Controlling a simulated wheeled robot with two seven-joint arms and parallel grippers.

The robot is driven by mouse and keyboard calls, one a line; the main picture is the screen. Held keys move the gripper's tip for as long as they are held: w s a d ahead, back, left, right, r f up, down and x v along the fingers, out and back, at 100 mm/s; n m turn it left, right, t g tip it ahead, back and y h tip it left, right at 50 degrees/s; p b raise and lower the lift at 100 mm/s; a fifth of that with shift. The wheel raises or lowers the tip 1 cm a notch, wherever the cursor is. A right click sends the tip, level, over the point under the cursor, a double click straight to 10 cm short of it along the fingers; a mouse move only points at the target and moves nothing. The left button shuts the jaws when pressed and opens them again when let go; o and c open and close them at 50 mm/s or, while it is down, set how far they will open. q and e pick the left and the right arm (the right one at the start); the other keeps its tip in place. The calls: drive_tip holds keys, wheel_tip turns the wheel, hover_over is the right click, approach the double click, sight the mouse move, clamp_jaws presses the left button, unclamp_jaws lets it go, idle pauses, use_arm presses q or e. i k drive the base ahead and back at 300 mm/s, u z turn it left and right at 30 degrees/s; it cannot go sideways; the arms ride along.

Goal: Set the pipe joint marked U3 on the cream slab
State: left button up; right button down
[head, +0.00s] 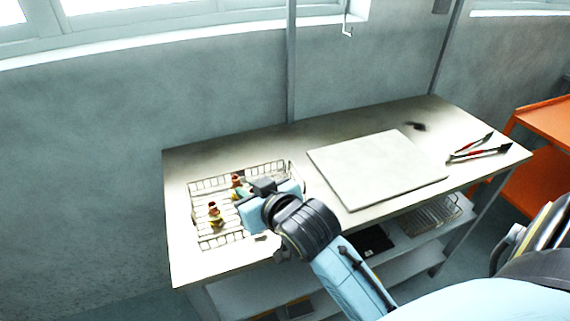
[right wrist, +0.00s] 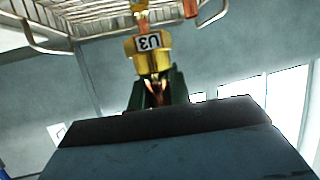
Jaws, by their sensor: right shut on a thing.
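The pipe joint marked U3 (right wrist: 148,42) is a brass-yellow fitting with a white label, clear in the right wrist view. My right gripper (right wrist: 156,90) is shut on its lower end. In the head view my right gripper (head: 254,200) is over the right part of the wire basket (head: 196,186) and hides some of it. I cannot tell whether the held joint is clear of the basket. The cream slab (head: 370,168) lies flat and bare on the table, right of the basket. My left gripper is not in view.
Other copper-and-brass joints stand in the basket, one at its left (head: 214,214) and one at its back (head: 237,184). Red-handled tongs (head: 478,150) lie at the table's right end. An orange cart (head: 545,125) stands to the right.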

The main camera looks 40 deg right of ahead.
sight(355, 176)
drive_tip(key=u, duration=1.25)
drive_tip(key=k, duration=1.1)
drive_tip(key=z, duration=1.25)
drive_tip(key=i, duration=0.55)
